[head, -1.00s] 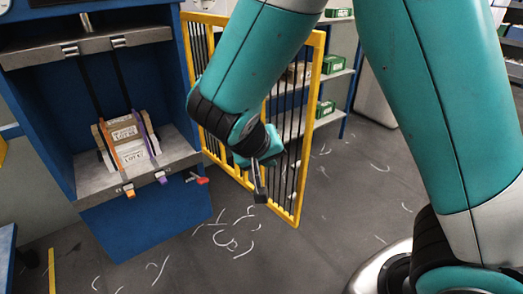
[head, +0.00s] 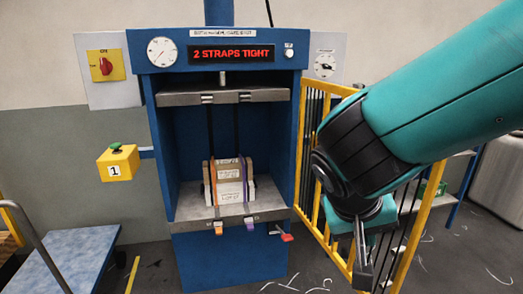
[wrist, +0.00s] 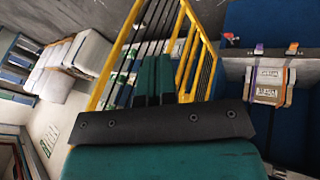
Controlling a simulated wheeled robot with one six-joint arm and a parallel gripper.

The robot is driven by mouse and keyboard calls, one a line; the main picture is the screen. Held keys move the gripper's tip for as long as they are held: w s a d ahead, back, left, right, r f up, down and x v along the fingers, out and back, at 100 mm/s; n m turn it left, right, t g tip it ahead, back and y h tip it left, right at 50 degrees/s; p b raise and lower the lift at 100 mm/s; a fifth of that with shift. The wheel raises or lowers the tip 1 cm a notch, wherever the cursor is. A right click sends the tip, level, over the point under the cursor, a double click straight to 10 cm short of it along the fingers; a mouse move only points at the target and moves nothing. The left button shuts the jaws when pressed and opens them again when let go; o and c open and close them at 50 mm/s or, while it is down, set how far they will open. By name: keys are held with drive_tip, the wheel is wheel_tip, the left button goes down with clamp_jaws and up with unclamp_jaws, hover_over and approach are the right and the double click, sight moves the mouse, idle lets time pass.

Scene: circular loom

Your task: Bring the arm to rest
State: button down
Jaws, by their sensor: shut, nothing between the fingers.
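My gripper (head: 362,272) hangs at the lower right of the head view, in front of the yellow barred gate (head: 426,222). It is shut and empty, and points down. In the wrist view my gripper's fingers (wrist: 153,80) lie side by side, with the gate (wrist: 187,50) beyond them. The blue press (head: 182,160) stands to the left of my gripper, apart from it. A labelled bale (head: 229,172) sits on its grey ledge with an orange and a purple strap around it. The bale also shows at the right of the wrist view (wrist: 266,86).
The press display (head: 231,53) reads "2 STRAPS TIGHT". A yellow box with a green button (head: 118,162) and a red switch (head: 106,65) are left of the press. A red handle (head: 287,237) sticks out by the ledge. A blue platform (head: 65,262) stands at lower left.

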drive_tip(key=s+a+r+n+g+y, duration=0.1)
drive_tip(key=s+a+r+n+y, duration=0.1)
drive_tip(key=s+n+y, duration=0.2)
drive_tip(key=s+a+r+n+g+y, duration=0.1)
drive_tip(key=s+a+n+g+y, duration=0.1)
drive_tip(key=s+n+y, duration=0.3)
drive_tip(key=s+a, duration=0.1)
drive_tip(key=s, duration=0.3)
drive_tip(key=shift+r, duration=0.35)
drive_tip(key=shift+s, duration=0.1)
